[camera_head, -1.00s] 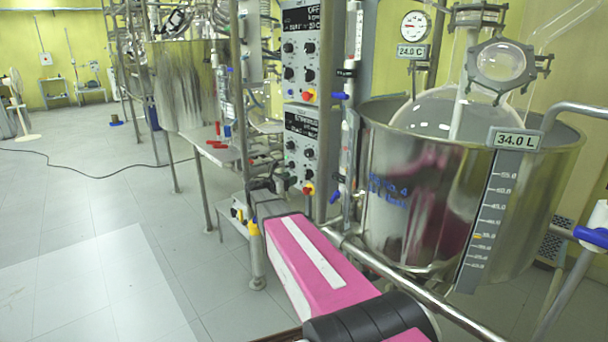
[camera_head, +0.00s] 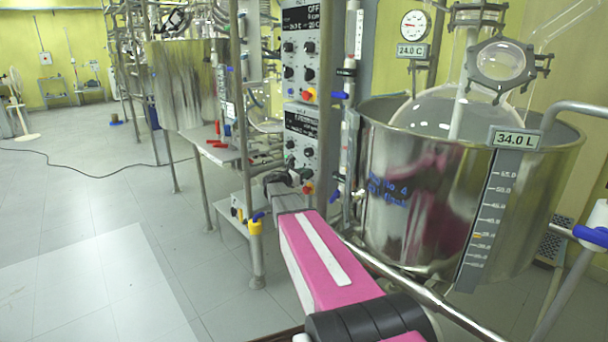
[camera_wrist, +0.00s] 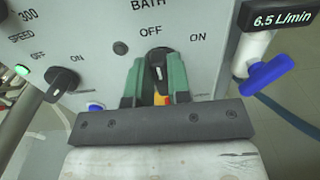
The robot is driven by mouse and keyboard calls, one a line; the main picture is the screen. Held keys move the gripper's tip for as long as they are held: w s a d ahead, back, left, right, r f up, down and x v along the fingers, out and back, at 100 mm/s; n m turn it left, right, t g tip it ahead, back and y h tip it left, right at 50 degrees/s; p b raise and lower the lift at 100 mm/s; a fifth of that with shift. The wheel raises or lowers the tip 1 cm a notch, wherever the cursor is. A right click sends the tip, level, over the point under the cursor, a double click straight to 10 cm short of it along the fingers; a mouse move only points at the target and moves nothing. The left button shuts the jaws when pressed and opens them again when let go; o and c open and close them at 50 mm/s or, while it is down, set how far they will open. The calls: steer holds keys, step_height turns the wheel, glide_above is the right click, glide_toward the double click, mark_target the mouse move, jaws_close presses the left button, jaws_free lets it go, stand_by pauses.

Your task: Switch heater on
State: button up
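In the wrist view a black knob (camera_wrist: 157,66) sits on a grey control panel (camera_wrist: 100,52) under the label BATH, with OFF to its left and ON to its right. The knob's white mark points roughly up. The green fingers of my gripper (camera_wrist: 158,76) stand on either side of the knob, close to it; I cannot tell whether they press on it. In the head view my gripper (camera_head: 290,176) is at the lower control box (camera_head: 301,140), low on its front. The display wording there is too small to read, and the fingers hide the knob.
A second black knob (camera_wrist: 62,82), marked OFF and ON, is left of my gripper. A blue valve handle (camera_wrist: 266,74) is to the right. A large metal bath (camera_head: 420,190) with a glass vessel (camera_head: 438,110) stands right of my arm. Open floor (camera_head: 90,230) lies left.

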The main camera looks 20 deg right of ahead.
jaws_close()
steer(key=m, duration=0.8)
steer(key=s+m, duration=0.1)
steer(key=m, duration=0.2)
steer(key=shift+d+f+m, duration=0.2)
steer(key=shift+f+m, duration=0.15)
steer(key=shift+m, duration=0.05)
stand_by(0.4)
steer(key=o, duration=0.6)
jaws_free()
steer(key=v, duration=1.1)
